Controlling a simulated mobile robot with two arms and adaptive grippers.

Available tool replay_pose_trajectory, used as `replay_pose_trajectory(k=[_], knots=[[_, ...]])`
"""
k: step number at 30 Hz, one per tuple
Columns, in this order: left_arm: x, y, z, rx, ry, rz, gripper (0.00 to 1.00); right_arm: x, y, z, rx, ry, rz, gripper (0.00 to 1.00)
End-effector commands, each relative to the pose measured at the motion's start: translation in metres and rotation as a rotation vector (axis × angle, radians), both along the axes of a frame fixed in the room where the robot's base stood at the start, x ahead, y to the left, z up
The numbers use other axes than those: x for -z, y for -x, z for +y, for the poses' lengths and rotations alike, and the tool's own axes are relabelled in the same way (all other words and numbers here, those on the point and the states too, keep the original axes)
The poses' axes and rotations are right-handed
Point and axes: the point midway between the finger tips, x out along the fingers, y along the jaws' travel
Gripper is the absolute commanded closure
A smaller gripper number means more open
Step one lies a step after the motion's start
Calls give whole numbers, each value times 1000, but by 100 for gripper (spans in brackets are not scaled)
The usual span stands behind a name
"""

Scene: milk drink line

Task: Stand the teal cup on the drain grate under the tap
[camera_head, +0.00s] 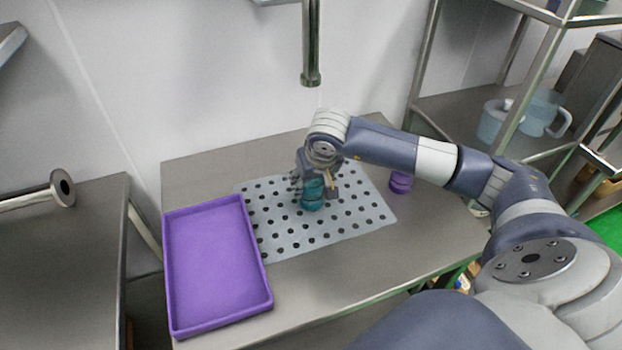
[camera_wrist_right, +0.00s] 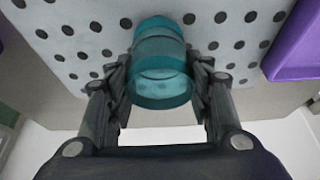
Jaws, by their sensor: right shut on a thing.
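The teal cup (camera_head: 312,196) is over the middle of the perforated drain grate (camera_head: 285,232) and looks upright. In the right wrist view the teal cup (camera_wrist_right: 160,80) sits between the two fingers, with the grate (camera_wrist_right: 75,35) behind it. My right gripper (camera_head: 318,183) is shut on the cup. I cannot tell whether the cup's base touches the grate. The tap (camera_head: 311,50) hangs from above, behind and above the cup. My left gripper is not in view.
A purple tray (camera_head: 217,265) lies left of the grate, close to its edge. A small purple cup (camera_head: 400,182) stands to the right, near my right arm. The table's front right is clear.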

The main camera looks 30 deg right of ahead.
Motion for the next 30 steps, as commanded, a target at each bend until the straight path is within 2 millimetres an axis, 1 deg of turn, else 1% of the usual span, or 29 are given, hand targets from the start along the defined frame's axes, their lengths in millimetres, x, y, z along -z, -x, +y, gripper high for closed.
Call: replay_pose_trajectory(k=[8,12,13,14,15,16,26,29,30], knots=[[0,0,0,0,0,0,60,3,0,0,0,0,-1,71],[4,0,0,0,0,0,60,7,0,0,0,1,-2,71],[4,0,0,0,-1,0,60,6,0,0,0,0,-2,50],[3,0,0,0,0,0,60,5,0,0,0,0,-2,44],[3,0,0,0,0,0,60,5,0,0,0,0,-1,34],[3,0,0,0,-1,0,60,5,0,0,0,0,-1,32],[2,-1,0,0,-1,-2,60,4,0,0,0,0,-1,32],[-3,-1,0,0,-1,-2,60,0,0,0,0,0,-1,32],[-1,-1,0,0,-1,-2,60,-2,1,0,-1,1,-3,32]])
